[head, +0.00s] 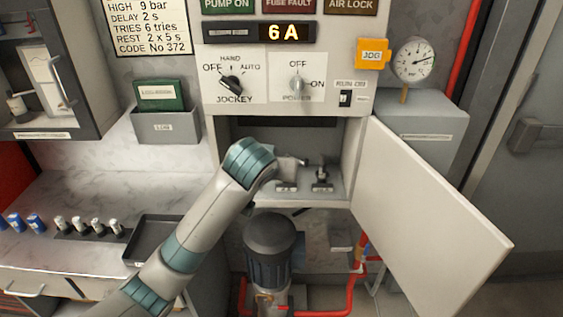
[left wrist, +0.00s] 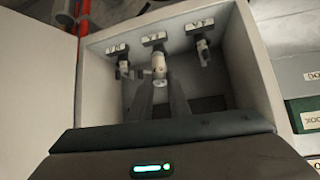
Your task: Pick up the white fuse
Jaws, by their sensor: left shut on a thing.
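The white fuse (left wrist: 158,64) sits at the middle labelled holder inside the open cabinet compartment, as the left wrist view shows. My left gripper (left wrist: 158,80) reaches into the compartment with its two fingers on either side of this fuse, shut on it. Whether the fuse is still seated in its clip I cannot tell. Dark holders stand on both sides, one (left wrist: 123,66) to the left and one (left wrist: 203,50) to the right. In the head view my left wrist hides most of the fuse and fingers. My right gripper is not in view.
The open cabinet door (head: 430,220) swings out to the right. Compartment walls are close around my gripper. On the left counter are several white-and-dark fuses (head: 80,224), several blue ones (head: 15,222) and an empty black tray (head: 155,242). A dark pump motor (head: 269,250) stands below.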

